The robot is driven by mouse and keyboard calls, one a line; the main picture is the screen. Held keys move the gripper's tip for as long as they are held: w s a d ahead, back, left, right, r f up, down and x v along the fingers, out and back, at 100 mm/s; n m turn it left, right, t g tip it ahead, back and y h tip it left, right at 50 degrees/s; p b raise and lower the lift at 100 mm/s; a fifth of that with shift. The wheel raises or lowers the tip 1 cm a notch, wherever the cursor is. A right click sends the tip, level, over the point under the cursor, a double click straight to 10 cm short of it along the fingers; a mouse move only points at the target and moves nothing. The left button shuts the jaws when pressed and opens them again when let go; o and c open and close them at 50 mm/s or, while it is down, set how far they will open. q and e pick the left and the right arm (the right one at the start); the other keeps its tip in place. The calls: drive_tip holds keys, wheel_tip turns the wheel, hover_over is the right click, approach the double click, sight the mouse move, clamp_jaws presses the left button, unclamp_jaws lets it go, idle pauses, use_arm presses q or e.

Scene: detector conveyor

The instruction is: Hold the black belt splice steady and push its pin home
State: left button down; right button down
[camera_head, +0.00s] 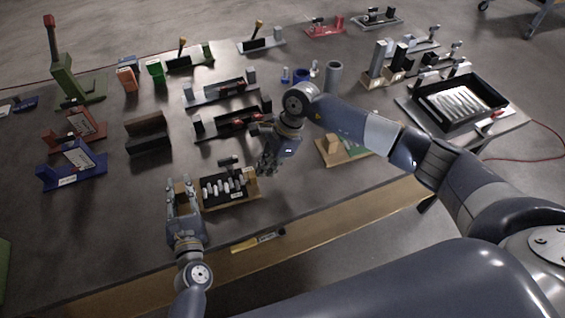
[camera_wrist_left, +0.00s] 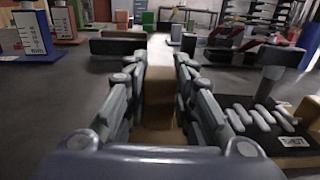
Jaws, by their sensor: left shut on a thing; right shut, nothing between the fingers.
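The black belt splice (camera_head: 224,188) lies on a wooden base near the table's front edge, with several pale loops across it. It also shows at the right of the left wrist view (camera_wrist_left: 268,142), with a white label in front. My left gripper (camera_head: 182,187) is at the splice's left end, its fingers on either side of a brown wooden block (camera_wrist_left: 158,90), shut on it. My right gripper (camera_head: 267,165) is shut and empty, just beyond the splice's right end and a tan block (camera_head: 250,183). A dark T-shaped piece (camera_head: 228,161) stands behind the splice; I cannot make out the pin clearly.
Grey fixtures with dark and red parts (camera_head: 232,121) stand behind the splice. A dark block (camera_head: 147,134) and blue stand (camera_head: 72,171) are to the left. A yellow-handled tool (camera_head: 258,241) is at the table's front edge. A black tray (camera_head: 457,101) stands at right.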

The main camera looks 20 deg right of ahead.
drive_tip(key=shift+a, duration=0.5)
use_arm(q)
drive_tip(key=shift+d, duration=0.1)
use_arm(e)
drive_tip(key=shift+r, duration=0.1)
drive_tip(key=shift+d, duration=0.1)
drive_tip(key=d, duration=0.4)
drive_tip(key=shift+d, duration=0.3)
drive_tip(key=v, duration=0.9)
drive_tip(key=shift+r, duration=0.45)
use_arm(q)
drive_tip(key=c, duration=1.3)
unclamp_jaws()
use_arm(e)
drive_tip(key=shift+a, duration=0.1)
